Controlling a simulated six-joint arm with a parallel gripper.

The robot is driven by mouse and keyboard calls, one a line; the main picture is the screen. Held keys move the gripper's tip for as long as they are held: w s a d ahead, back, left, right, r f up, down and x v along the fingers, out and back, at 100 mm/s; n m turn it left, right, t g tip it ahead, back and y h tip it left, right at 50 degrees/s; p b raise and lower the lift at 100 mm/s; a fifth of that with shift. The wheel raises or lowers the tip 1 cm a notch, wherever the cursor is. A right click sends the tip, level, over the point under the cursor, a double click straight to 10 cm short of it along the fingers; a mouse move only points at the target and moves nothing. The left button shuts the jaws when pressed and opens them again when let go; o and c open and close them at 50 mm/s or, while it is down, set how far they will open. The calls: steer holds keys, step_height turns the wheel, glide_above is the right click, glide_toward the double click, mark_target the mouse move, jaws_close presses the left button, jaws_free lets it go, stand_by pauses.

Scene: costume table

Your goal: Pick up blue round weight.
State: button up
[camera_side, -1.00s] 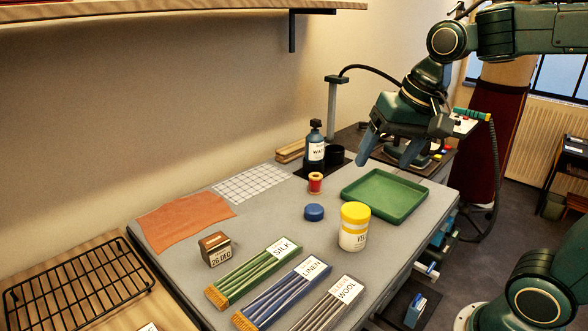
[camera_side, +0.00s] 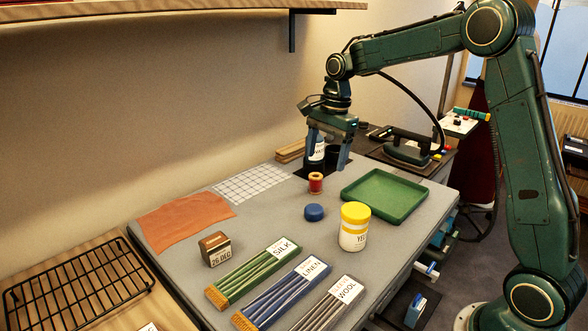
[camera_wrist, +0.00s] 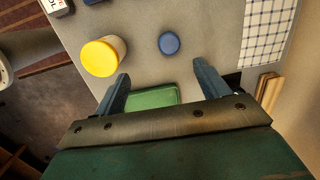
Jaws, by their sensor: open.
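The blue round weight (camera_side: 314,212) is a small, short disc lying flat on the grey table. It stands between the red spool and the yellow-lidded jar. It also shows in the wrist view (camera_wrist: 169,43), ahead of the fingers and roughly midway between them. My gripper (camera_side: 325,168) is open and empty, fingers pointing down, raised above the back part of the table. The weight is clear of both fingers.
The yellow-lidded jar (camera_side: 354,228) stands close right of the weight, and the red spool (camera_side: 315,184) just behind it. A green tray (camera_side: 384,196) lies to the right. A date block (camera_side: 214,249) and several thread boxes (camera_side: 254,272) lie in front.

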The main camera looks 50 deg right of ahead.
steer(key=w+f, duration=0.1)
steer(key=w+d+f+m, duration=0.2)
steer(key=f, duration=0.1)
steer(key=shift+d+g, duration=0.1)
steer(key=shift+g, duration=0.2)
steer(key=shift+s, duration=0.1)
glide_above(314, 207)
steer(key=shift+s+d+f, duration=0.1)
steer(key=shift+d+f, duration=0.1)
steer(key=shift+f, duration=1.95)
steer(key=shift+s+d+f, duration=0.1)
steer(key=shift+d+f, duration=0.05)
steer(key=shift+f, duration=1.95)
steer(key=shift+f, duration=0.1)
steer(key=shift+w+a+f, duration=0.1)
steer(key=shift+a+f, duration=0.1)
steer(key=shift+f, duration=1.05)
steer(key=shift+a+f, duration=0.15)
steer(key=shift+f, duration=1.05)
steer(key=shift+c, duration=0.4)
